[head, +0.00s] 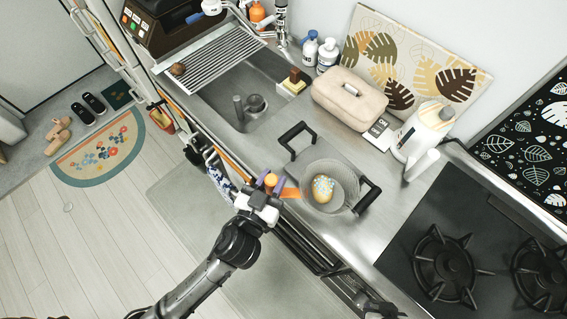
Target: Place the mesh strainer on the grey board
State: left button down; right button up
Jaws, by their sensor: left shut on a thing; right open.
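The mesh strainer (338,174) is a round grey bowl with an orange handle. A yellow egg-shaped thing (323,188) with pale blue and white spots shows inside its rim. The grey board (313,158) has two raised black handles and lies on the counter. The strainer is over the board between these handles; I cannot tell whether it touches it. My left gripper (272,184), with purple fingertips, is shut on the strainer's handle at the counter's front edge. My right gripper (379,305) shows only partly at the bottom edge, open and apart from the strainer.
The sink (240,94) with a drying rack (212,57) is behind to the left. The black stove (425,213) is at right. Bare counter lies between board and stove.

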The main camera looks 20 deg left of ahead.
pick_arm(q)
jog(key=shift+w+a+f+b, duration=0.1)
jog(key=shift+w+a+f, duration=0.25)
jog(key=shift+w+f, duration=1.15)
jog(key=shift+w+a+f+b, duration=0.15)
jog(key=shift+w+a+f, duration=0.2)
jog(key=shift+w+f, duration=1.1)
jog(key=shift+w+a+f+b, duration=0.1)
jog(key=shift+w+a+f, duration=0.25)
jog(key=shift+w+f, duration=1.15)
jog(key=shift+s+f, duration=0.15)
jog(key=shift+f, duration=0.1)
jog(key=c, duration=0.8)
grip_release()
